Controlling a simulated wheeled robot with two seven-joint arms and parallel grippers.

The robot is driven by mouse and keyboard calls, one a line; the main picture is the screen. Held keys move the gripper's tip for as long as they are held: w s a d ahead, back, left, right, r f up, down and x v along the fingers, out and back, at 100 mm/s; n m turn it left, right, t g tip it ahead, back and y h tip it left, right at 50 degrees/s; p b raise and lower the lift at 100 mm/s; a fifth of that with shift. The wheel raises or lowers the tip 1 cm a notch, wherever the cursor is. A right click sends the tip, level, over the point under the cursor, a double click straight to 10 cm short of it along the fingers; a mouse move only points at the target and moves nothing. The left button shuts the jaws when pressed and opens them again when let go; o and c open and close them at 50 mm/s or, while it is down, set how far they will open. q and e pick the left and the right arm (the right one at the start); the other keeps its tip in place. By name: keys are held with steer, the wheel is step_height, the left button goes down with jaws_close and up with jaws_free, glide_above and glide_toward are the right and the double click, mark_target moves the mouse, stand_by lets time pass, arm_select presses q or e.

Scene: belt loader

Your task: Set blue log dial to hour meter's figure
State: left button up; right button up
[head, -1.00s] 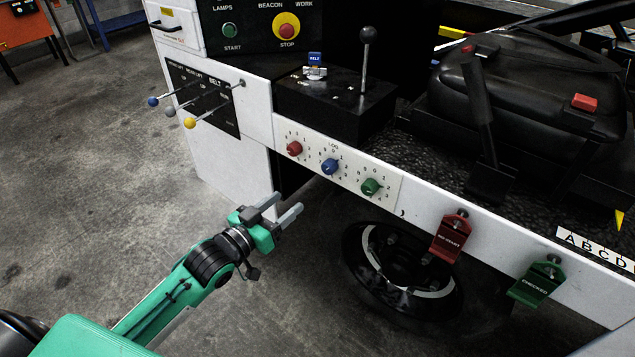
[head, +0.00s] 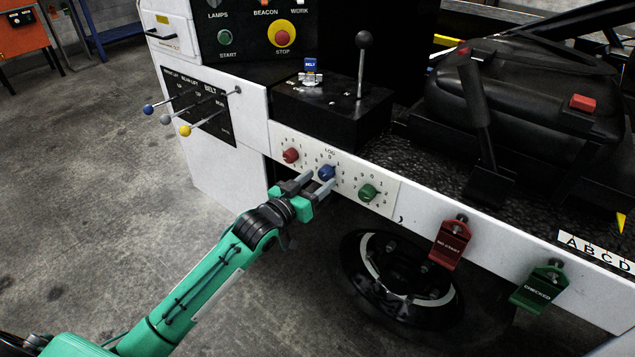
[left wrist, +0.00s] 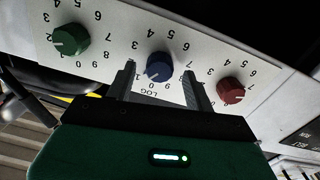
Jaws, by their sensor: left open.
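The blue log dial (head: 326,172) sits on a white numbered panel (head: 384,204), between a red dial (head: 291,155) and a green dial (head: 368,192). My left gripper (head: 318,183) is open, its fingertips close below the blue dial. In the left wrist view the blue dial (left wrist: 158,67) lies between and just beyond the two fingers (left wrist: 160,82), with no visible contact. The red dial (left wrist: 230,90) and green dial (left wrist: 71,39) stand clear of the fingers. The blue dial's exact setting is too small to tell. I cannot make out an hour meter. My right gripper is out of view.
Three levers with blue, grey and yellow knobs (head: 185,131) stick out at the left. A black box with a tall lever (head: 363,70) stands above the dials.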

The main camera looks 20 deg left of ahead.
arm_select(q)
steer(key=shift+w+d, duration=0.2)
steer(key=shift+w, duration=0.15)
steer(key=c, duration=1)
steer(key=shift+o, duration=0.2)
